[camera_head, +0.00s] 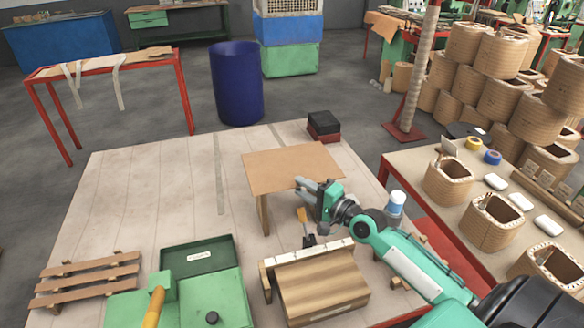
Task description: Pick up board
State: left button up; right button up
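A flat brown board (285,165) lies level, raised above the pale table on a support whose wooden leg shows below its left front corner. My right gripper (302,188), grey and green, reaches in from the lower right and is at the board's front right edge, overlapping it in view. Its fingers are small here, and I cannot tell whether they are open or shut, or whether they touch the board. My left gripper is not in view.
The pale work table (130,200) is clear at the left and back. A green box (210,295), wooden slats (90,275) and a black-red block (322,124) also lie there. Coils (447,180) stand on the right table.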

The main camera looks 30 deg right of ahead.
grip_shut()
dwell(1.3)
